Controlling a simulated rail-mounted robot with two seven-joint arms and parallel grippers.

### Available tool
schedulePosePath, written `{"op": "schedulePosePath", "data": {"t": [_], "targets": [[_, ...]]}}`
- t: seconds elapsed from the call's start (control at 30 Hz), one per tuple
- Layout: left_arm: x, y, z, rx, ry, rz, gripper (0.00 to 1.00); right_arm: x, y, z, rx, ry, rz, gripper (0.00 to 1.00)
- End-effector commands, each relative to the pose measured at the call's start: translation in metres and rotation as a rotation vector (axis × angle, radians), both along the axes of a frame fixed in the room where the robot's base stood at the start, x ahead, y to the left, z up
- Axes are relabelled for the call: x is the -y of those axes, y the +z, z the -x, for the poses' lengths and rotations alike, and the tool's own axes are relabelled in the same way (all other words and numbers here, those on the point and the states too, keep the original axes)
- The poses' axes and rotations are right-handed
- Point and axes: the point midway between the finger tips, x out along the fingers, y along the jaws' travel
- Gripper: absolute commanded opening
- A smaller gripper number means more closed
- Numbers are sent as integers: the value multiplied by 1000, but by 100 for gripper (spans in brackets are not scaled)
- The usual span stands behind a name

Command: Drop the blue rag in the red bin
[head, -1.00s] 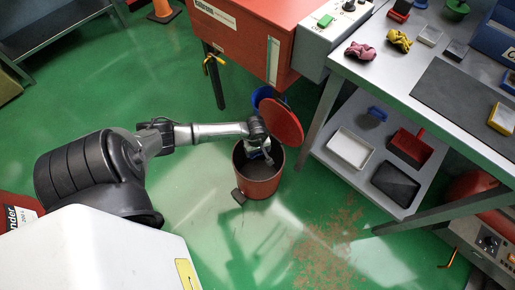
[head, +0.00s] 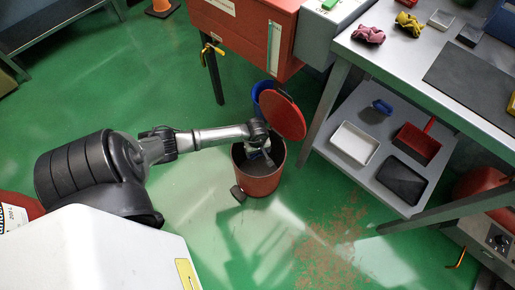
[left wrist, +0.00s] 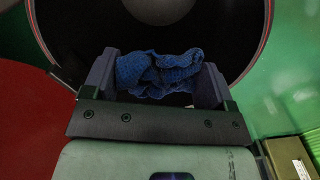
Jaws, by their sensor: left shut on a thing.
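The red bin (head: 262,186) stands on the floor with its round lid (head: 286,117) swung up and open. My left gripper (head: 257,146) is over the bin's mouth. In the left wrist view, my left gripper (left wrist: 158,78) is shut on the crumpled blue rag (left wrist: 160,72), which spans between the two fingers. The dark inside of the bin (left wrist: 100,30) and its thin red rim lie beyond the rag. In the head view the rag is mostly hidden by the gripper. My right gripper is not in view.
A blue bin (head: 260,90) stands just behind the lid. A metal cart (head: 395,62) at the right holds a pink rag (head: 369,35) and a yellow rag (head: 408,24) on top, with trays on its lower shelf. A red cabinet (head: 245,38) stands behind. Green floor is clear at left.

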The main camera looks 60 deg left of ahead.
Motion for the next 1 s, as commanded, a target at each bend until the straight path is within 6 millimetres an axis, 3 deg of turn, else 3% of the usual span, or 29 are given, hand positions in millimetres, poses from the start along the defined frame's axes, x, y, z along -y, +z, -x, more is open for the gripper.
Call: {"op": "schedulePosePath", "data": {"t": [0.13, 0.17, 0.37, 0.67, 0.77, 1.0], "targets": [[0, 0, 0, 0, 0, 0, 53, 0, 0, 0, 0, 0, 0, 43], [0, 0, 0, 0, 0, 0, 80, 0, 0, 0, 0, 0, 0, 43], [0, 0, 0, 0, 0, 0, 99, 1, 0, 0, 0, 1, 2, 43], [0, 4, 0, 0, 0, -1, 100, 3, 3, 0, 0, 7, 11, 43], [-1, 16, 0, 2, -2, -3, 100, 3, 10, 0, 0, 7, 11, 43], [-1, 64, 1, 1, -3, -3, 100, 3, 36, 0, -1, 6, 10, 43]]}}
